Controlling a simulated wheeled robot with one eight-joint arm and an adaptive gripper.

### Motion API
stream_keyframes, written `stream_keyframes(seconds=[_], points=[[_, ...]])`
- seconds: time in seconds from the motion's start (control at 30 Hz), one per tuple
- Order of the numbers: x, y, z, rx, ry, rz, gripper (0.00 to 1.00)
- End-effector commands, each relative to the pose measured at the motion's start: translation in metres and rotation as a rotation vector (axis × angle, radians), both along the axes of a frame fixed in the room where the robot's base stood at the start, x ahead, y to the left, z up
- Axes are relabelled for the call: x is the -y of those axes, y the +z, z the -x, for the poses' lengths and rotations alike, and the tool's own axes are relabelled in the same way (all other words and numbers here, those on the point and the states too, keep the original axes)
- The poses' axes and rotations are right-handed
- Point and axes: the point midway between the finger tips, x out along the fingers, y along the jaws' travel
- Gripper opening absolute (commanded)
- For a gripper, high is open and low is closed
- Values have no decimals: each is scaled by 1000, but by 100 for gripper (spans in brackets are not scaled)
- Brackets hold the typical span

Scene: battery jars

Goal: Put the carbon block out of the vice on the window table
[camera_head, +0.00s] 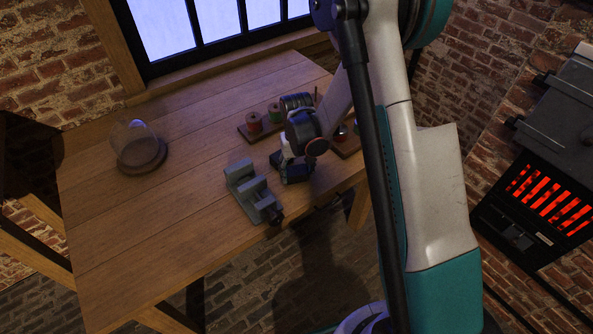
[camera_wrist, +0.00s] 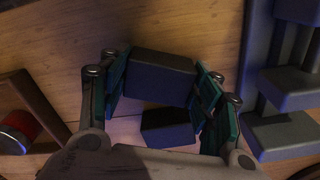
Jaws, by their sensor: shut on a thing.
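The wooden table (camera_head: 140,230) stands under the window. My gripper (camera_head: 292,172) is low over its right part, just right of the grey vice (camera_head: 252,192). In the wrist view my gripper (camera_wrist: 160,82) is shut on a dark carbon block (camera_wrist: 160,72), with a finger pad on each side. The vice (camera_wrist: 285,110) is to the right of my gripper there, and the block is apart from it. A second dark block-like shape (camera_wrist: 168,127) shows nearer my palm; I cannot tell what it is. I cannot tell whether the held block touches the tabletop.
A glass dome on a round wooden base (camera_head: 138,155) stands at the table's left. Spools on a wooden rack (camera_head: 254,123) are behind my gripper, and another wooden rack (camera_head: 347,146) is to its right. The table's left and middle are largely clear. A glowing heater (camera_head: 545,190) is at far right.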

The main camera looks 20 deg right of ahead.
Motion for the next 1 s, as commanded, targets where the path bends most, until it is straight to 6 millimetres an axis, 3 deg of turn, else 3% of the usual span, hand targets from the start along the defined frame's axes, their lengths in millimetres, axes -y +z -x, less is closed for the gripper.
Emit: stream_keyframes(seconds=[0.07,0.1,0.17,0.63,1.0], points=[[0,-4,0,0,0,0,28],[0,-3,0,0,0,0,65],[0,-2,0,0,0,0,78],[0,3,0,0,0,0,78],[0,75,0,0,0,0,78]])
